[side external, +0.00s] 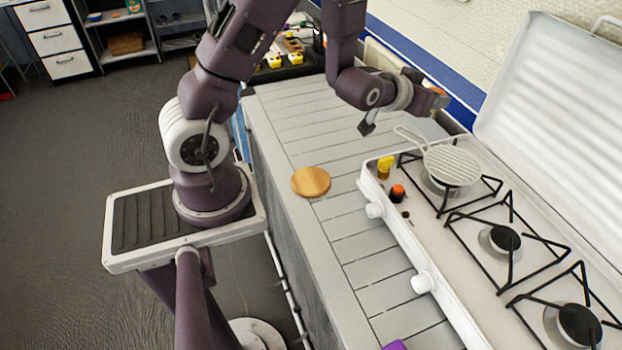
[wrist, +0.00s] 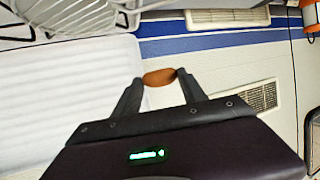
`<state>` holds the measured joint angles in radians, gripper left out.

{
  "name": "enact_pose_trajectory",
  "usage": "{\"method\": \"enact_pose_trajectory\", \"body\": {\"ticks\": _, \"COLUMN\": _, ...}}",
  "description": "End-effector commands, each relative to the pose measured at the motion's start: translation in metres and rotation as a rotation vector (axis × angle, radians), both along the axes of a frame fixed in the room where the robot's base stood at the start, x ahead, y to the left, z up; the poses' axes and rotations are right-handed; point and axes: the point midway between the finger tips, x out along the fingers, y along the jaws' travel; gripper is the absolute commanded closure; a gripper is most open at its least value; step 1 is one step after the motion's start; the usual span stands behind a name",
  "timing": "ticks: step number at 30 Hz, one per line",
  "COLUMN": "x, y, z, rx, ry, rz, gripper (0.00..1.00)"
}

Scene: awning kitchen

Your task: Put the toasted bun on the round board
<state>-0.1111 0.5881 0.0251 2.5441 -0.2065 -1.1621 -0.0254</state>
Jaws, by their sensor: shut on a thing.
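The toasted bun (wrist: 159,77) is orange-brown and pinched between the fingertips of my gripper (wrist: 160,80) in the wrist view. In the side external view the bun (side external: 438,95) shows at the end of my gripper (side external: 434,99), held in the air above the far side of the counter, near the stove's back left corner. The round board (side external: 311,182) is light wood and lies flat and bare on the grey slatted counter, to the lower left of my gripper and well apart from it.
A white stove (side external: 422,238) with a raised lid (side external: 555,90) fills the right side. A round ribbed grill pan (side external: 452,166) sits on its far burner. Small yellow (side external: 385,166) and orange-topped (side external: 397,192) items stand at its left end. The counter around the board is clear.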

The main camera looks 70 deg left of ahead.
Motion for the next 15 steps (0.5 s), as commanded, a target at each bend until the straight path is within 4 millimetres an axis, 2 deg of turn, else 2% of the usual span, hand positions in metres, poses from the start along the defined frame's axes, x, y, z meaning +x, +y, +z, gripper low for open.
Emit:
{"method": "enact_pose_trajectory", "body": {"ticks": 1, "x": -0.002, "y": 0.007, "z": -0.015, "rx": 0.001, "ry": 0.011, "rz": 0.079, "gripper": 0.90}}
{"method": "enact_pose_trajectory", "body": {"ticks": 4, "x": -0.014, "y": 0.033, "z": -0.041, "rx": 0.006, "ry": 0.014, "rz": 0.290, "gripper": 0.90}}
{"method": "enact_pose_trajectory", "body": {"ticks": 8, "x": -0.050, "y": 0.065, "z": -0.069, "rx": 0.011, "ry": 0.016, "rz": 0.563, "gripper": 0.90}}
{"method": "enact_pose_trajectory", "body": {"ticks": 12, "x": -0.105, "y": 0.083, "z": -0.090, "rx": 0.015, "ry": 0.019, "rz": 0.829, "gripper": 0.90}}
{"method": "enact_pose_trajectory", "body": {"ticks": 15, "x": -0.149, "y": 0.077, "z": -0.103, "rx": 0.015, "ry": 0.020, "rz": 0.990, "gripper": 0.90}}
